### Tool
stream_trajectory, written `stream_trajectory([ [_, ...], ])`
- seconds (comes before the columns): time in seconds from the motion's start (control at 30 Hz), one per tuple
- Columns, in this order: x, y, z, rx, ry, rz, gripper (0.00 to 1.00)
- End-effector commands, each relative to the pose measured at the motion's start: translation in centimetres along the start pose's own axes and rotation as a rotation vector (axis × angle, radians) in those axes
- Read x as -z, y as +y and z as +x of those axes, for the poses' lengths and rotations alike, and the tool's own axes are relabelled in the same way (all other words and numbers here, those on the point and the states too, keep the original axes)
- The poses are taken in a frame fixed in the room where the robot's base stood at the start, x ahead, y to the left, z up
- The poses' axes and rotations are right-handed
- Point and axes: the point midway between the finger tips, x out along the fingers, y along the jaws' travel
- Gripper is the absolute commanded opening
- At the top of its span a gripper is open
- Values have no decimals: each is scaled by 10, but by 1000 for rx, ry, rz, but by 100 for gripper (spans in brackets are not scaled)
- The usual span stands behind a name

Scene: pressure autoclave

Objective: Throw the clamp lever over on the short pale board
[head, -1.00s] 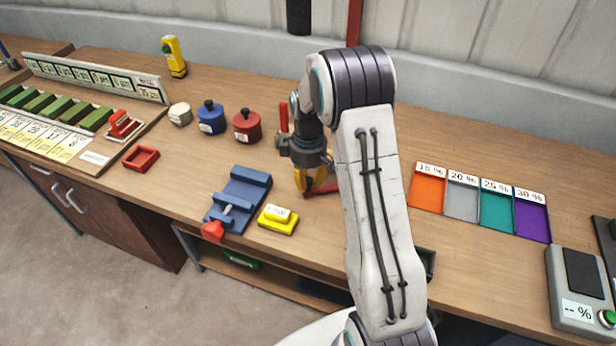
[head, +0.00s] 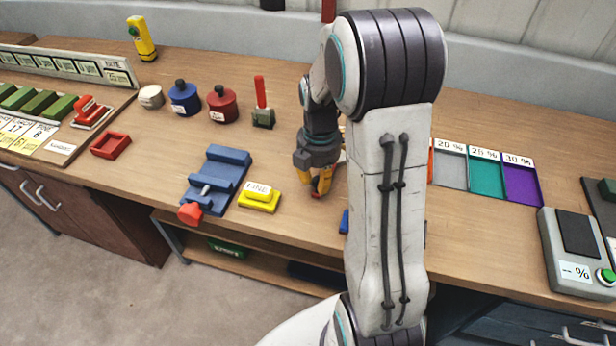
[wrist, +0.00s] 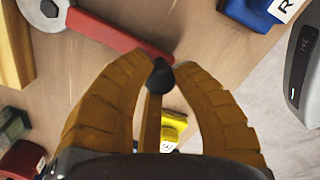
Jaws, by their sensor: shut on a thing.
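My gripper (wrist: 160,72) has its yellow fingers closed around the black knob (wrist: 160,78) at the end of a red lever (wrist: 105,30). The lever runs from the knob to a round grey pivot (wrist: 42,12) at the upper left of the wrist view. A pale wooden piece (wrist: 14,45), possibly the short board, shows beside the pivot at the left edge. In the head view my gripper (head: 317,188) is low over the bench, with a bit of red at its tips. My arm hides the board and most of the lever there.
Left of my gripper are a yellow block labelled FINE (head: 259,197), a blue vise-like fixture (head: 222,180) and a green-based stand with an upright red handle (head: 262,108). A blue item (head: 344,222) is partly behind my arm. Coloured trays (head: 487,173) lie right.

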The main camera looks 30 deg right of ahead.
Motion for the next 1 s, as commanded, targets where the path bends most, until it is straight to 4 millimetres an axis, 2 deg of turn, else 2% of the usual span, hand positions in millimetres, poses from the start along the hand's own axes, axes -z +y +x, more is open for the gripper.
stream_trajectory([
  [0.37,-14,-15,3,10,3,-156,0],
  [0.93,-17,-17,2,13,4,-182,0],
  [0.97,-17,-17,2,13,4,-182,27],
  [1.0,-17,-17,2,12,4,-182,30],
])
